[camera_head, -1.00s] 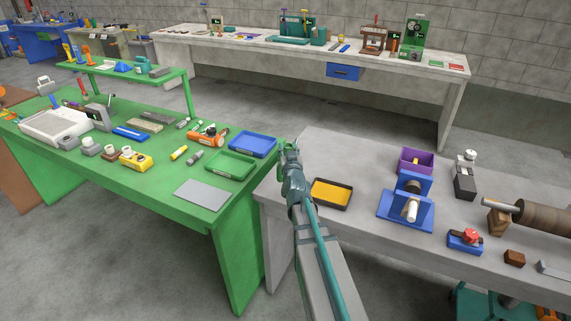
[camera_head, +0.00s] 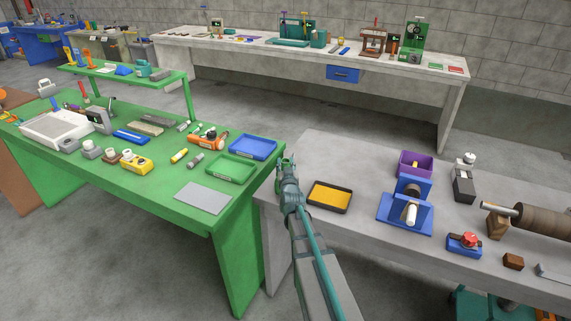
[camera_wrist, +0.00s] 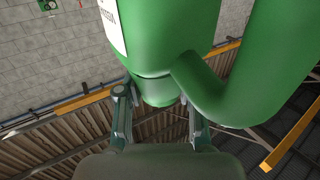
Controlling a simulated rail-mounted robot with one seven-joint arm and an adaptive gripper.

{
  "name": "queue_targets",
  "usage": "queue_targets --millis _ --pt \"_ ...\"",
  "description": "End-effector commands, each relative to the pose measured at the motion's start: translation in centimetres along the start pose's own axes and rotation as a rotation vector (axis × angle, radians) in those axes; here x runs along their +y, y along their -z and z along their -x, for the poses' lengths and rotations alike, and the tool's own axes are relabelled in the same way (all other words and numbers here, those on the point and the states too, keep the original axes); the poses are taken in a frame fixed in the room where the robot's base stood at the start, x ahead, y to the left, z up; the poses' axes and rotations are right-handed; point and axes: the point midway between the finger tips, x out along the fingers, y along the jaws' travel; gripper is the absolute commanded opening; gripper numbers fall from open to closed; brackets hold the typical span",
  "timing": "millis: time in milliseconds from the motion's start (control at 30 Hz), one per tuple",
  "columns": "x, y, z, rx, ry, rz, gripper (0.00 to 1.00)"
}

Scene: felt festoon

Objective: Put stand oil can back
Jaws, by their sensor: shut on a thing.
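The stand oil can appears to be the green body (camera_wrist: 155,35) with a white label in the wrist view; the lettering is too cut off to read. A thick green curved tube (camera_wrist: 245,75) joins its right side. My gripper (camera_wrist: 157,97) has a finger on each side of the can's narrow lower end and is shut on it. In the head view my gripper (camera_head: 286,162) is raised near the gap between the green table (camera_head: 110,172) and the grey bench (camera_head: 300,165). The can is hard to make out there.
On the green table are a blue tray (camera_head: 276,150), a green tray (camera_head: 252,172) and a grey plate (camera_head: 203,197). On the grey bench, a black tray with a yellow inside (camera_head: 330,195) and a blue stand (camera_head: 385,215) are close by on the right.

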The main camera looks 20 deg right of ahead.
Motion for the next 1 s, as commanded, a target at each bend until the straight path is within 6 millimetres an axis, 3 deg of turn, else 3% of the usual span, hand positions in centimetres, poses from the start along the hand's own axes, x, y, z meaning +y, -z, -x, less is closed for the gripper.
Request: queue_targets --millis 233,267,400,867,1000 --pt "0.0 -0.4 0.0 0.001 0.0 0.0 0.0" --pt "0.0 -0.3 0.0 0.0 0.0 0.0 0.4" --pt "0.0 -0.2 0.0 0.0 0.0 0.0 0.62" --pt "0.0 0.2 0.1 0.0 0.0 0.0 0.62" --pt "0.0 -0.1 1.9 0.0 0.0 0.001 0.62"
